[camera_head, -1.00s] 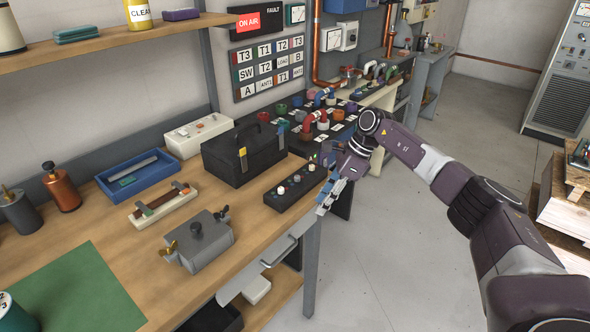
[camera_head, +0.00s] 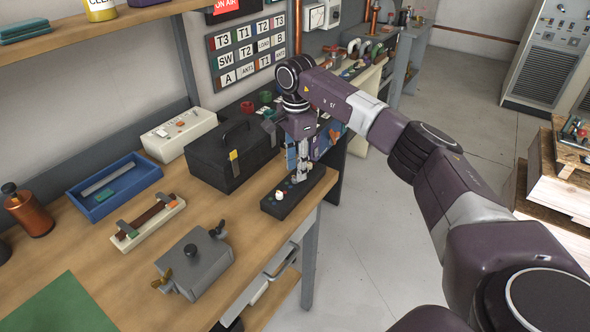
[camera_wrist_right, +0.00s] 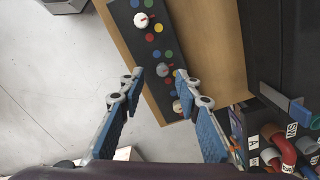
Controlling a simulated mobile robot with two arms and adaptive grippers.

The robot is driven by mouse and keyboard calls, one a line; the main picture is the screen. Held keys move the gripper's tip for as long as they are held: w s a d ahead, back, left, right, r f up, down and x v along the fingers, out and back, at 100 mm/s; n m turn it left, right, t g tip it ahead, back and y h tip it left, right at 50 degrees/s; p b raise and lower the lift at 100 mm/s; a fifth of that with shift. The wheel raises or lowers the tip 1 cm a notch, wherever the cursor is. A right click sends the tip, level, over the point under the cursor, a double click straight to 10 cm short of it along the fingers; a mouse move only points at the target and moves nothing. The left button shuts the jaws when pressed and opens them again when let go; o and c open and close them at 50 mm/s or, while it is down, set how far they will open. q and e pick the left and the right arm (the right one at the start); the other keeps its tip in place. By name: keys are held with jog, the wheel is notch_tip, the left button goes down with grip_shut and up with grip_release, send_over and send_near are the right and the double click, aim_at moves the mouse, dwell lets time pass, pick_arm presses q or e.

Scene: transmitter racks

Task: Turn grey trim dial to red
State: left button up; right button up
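The dark dial panel (camera_head: 272,207) lies at the front edge of the wooden bench. In the wrist view the panel (camera_wrist_right: 124,18) carries a white dial (camera_wrist_right: 141,20), a greyish middle dial (camera_wrist_right: 163,70) and a pale dial (camera_wrist_right: 178,106), with coloured dots around them. The grey dial's red pointer mark is small; which dot it faces I cannot tell. My right gripper (camera_wrist_right: 159,79) is open, its fingertips on either side of the grey dial; contact is not clear. In the head view the right gripper (camera_head: 302,172) points down over the panel, hiding its far dials. The left gripper is out of view.
A black toolbox (camera_head: 222,168) stands close left of the panel. A grey box with a knob (camera_head: 200,263), a blue tray (camera_head: 118,192) and a white box (camera_head: 175,141) are on the bench. Pipes and valves lie behind the gripper. The floor (camera_head: 365,240) to the right is clear.

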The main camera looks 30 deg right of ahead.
aim_at(295, 180)
jog(key=shift+w+f, duration=0.25)
jog(key=shift+f, duration=1.2)
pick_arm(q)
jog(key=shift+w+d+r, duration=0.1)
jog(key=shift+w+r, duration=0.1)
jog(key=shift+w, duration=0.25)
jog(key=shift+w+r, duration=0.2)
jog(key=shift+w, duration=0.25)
pick_arm(e)
grip_shut()
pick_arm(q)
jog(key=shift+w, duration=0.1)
pick_arm(e)
jog(key=shift+m, duration=0.3)
jog(key=m, duration=0.2)
jog(key=shift+m, duration=0.4)
jog(key=m, duration=0.5)
jog(key=shift+r+m, duration=0.1)
jog(key=shift+m, duration=0.2)
jog(key=m, duration=0.4)
jog(key=shift+p, duration=0.4)
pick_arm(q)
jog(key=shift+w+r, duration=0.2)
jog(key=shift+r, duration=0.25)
pick_arm(e)
jog(key=shift+w+m, duration=0.1)
jog(key=shift+m, duration=2.3)
